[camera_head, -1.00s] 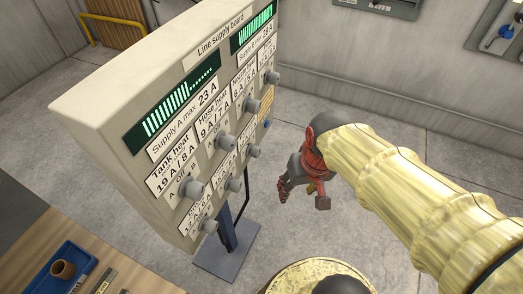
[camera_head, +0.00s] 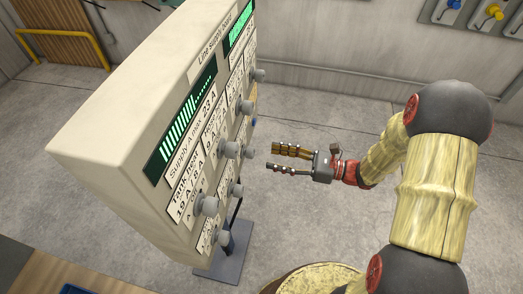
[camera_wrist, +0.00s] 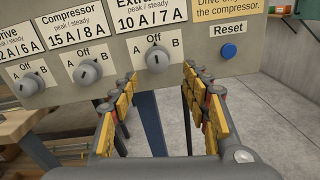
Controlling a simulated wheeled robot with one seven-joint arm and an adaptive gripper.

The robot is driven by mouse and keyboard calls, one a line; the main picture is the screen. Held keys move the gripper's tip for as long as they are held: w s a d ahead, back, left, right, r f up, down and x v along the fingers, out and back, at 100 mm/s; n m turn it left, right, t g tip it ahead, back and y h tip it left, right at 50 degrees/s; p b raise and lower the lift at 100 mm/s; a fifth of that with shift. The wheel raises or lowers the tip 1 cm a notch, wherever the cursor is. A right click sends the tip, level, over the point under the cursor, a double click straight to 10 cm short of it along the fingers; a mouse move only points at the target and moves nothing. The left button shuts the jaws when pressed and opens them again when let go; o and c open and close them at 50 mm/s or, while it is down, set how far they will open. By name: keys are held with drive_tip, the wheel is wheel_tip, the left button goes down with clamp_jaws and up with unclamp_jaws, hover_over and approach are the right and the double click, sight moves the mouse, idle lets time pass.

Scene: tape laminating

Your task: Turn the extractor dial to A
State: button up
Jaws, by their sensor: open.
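The extractor dial (camera_wrist: 157,58) is a grey knob low on the supply board, under a partly cut-off label reading 10 A / 7 A. Its ridge stands upright, in line with Off, with A to its left and B to its right. In the head view this dial (camera_head: 247,152) is the far one of the lower row. My gripper (camera_head: 272,157) is open and empty, facing the board just right of the dial with a gap between. In the wrist view the fingers of my gripper (camera_wrist: 152,85) spread below and to either side of the dial.
The compressor dial (camera_wrist: 87,72) and drive dial (camera_wrist: 33,84) sit left of the extractor dial. A blue Reset button (camera_wrist: 228,51) is to its right. The board (camera_head: 110,130) stands on a grey foot plate (camera_head: 222,262). Open floor lies right of the board.

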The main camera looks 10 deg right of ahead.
sight(254, 153)
drive_tip(key=shift+r+b+x, duration=0.15)
drive_tip(key=shift+b+x, duration=0.4)
drive_tip(key=shift+x, duration=1.45)
drive_tip(key=shift+r+b+x, duration=0.1)
drive_tip(key=shift+b+x, duration=0.4)
drive_tip(key=shift+x, duration=1.5)
drive_tip(key=shift+s, duration=0.15)
drive_tip(key=shift+c, duration=0.9)
drive_tip(key=c, duration=1)
drive_tip(key=shift+n, duration=0.3)
drive_tip(key=n+b, duration=0.1)
drive_tip(key=n, duration=0.2)
drive_tip(key=shift+n, duration=0.3)
drive_tip(key=shift+n+y+b, duration=0.3)
drive_tip(key=shift+n+b, duration=0.55)
drive_tip(key=shift+n, duration=1.35)
drive_tip(key=shift+r, duration=0.1)
